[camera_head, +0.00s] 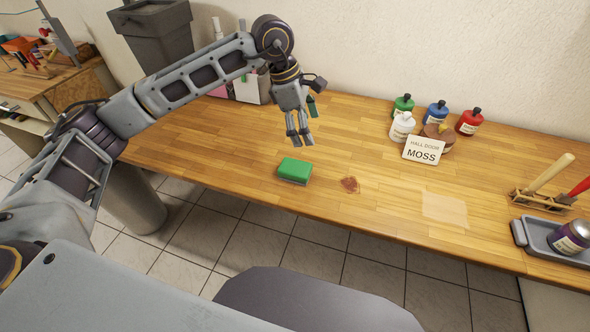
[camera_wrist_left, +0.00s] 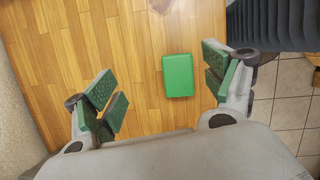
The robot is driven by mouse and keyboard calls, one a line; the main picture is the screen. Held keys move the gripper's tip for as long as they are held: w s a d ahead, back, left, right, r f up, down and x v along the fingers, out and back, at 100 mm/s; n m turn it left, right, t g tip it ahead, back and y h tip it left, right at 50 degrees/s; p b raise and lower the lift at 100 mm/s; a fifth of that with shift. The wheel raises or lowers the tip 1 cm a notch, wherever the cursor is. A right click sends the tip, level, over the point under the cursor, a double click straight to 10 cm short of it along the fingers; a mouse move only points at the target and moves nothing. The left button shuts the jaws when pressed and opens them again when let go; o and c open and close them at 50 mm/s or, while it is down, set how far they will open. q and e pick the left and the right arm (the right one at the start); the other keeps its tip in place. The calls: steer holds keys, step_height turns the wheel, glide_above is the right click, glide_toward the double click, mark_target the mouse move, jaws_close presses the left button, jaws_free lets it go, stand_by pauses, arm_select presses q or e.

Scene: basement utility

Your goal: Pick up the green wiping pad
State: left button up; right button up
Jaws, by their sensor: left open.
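The green wiping pad (camera_head: 295,170) lies on the wooden bench top near its front edge in the head view. It is a green block with a grey underside. My left gripper (camera_head: 299,138) is open and empty, above the bench and behind the pad. In the left wrist view the pad (camera_wrist_left: 178,76) shows between the spread fingers of my left gripper (camera_wrist_left: 162,88), closer to the right-hand finger. The fingers do not touch it. My right gripper is not in view.
Paint bottles (camera_head: 437,112) and a sign reading MOSS (camera_head: 424,151) stand at the back. A grey tray (camera_head: 536,238) holding a can (camera_head: 569,238) is at the far right.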

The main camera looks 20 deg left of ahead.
arm_select(q)
steer(key=a, duration=0.1)
steer(key=s+a+m+y, duration=0.1)
steer(key=s+a+f+g+y, duration=0.1)
steer(key=a, duration=0.1)
steer(key=shift+a+m, duration=0.1)
steer(key=shift+m, duration=0.3)
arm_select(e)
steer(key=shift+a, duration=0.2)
arm_select(q)
steer(key=p, duration=0.1)
glide_above(294, 167)
steer(key=f, duration=0.7)
steer(key=shift+a+f, duration=0.1)
steer(key=shift+a, duration=0.25)
steer(key=shift+f, duration=0.55)
steer(key=shift+d+f, duration=0.1)
steer(key=shift+f, duration=0.05)
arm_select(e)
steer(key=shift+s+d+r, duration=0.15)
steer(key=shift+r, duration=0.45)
